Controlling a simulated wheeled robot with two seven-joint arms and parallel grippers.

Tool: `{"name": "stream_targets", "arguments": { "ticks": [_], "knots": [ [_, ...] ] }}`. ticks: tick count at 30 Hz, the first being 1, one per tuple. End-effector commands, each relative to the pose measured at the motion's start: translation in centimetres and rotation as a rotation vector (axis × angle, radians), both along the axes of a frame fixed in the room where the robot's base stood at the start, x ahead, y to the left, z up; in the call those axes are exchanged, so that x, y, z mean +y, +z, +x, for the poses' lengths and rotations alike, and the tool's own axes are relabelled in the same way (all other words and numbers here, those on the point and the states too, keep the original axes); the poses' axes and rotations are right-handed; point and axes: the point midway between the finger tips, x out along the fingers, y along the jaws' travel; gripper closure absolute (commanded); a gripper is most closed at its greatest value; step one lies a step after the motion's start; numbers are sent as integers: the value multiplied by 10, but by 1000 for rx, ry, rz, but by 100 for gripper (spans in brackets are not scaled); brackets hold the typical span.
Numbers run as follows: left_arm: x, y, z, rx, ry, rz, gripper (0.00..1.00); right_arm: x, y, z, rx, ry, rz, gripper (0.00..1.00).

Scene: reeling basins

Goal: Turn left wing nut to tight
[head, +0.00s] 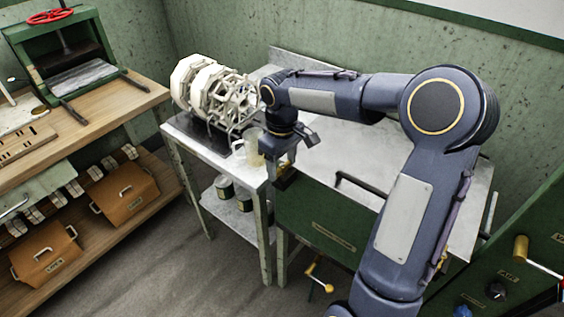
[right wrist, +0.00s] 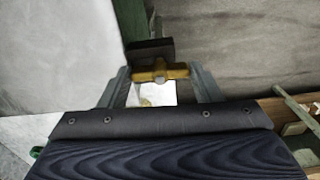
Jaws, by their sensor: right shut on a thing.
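My right gripper (head: 285,172) points down at the front left corner of the green basin cabinet (head: 330,225). In the right wrist view its two fingers (right wrist: 160,85) are shut on a brass wing nut (right wrist: 161,72), with one wing towards each finger. A dark block (right wrist: 150,47) lies just beyond the nut. In the head view the nut is mostly hidden by the gripper and hard to make out. I cannot tell from the pictures how tight the nut is. My left gripper is not in view.
A white metal table (head: 205,148) with a white reel-like frame (head: 205,90) and a pale jug (head: 253,148) stands left of the gripper. A dark handle (head: 358,188) sticks up from the cabinet. A brass-coloured fitting (head: 318,276) hangs low in front. Grey floor lies open at left.

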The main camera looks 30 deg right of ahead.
Motion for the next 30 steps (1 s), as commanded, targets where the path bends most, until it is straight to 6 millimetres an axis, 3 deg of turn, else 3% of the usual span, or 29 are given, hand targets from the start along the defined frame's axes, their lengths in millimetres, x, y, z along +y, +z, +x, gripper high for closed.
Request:
{"name": "stream_targets", "arguments": {
  "ticks": [8,30],
  "knots": [
    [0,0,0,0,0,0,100,0,1,1,-2,-173,0,65],
    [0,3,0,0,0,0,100,0,2,1,-3,-872,0,65]
  ]
}}
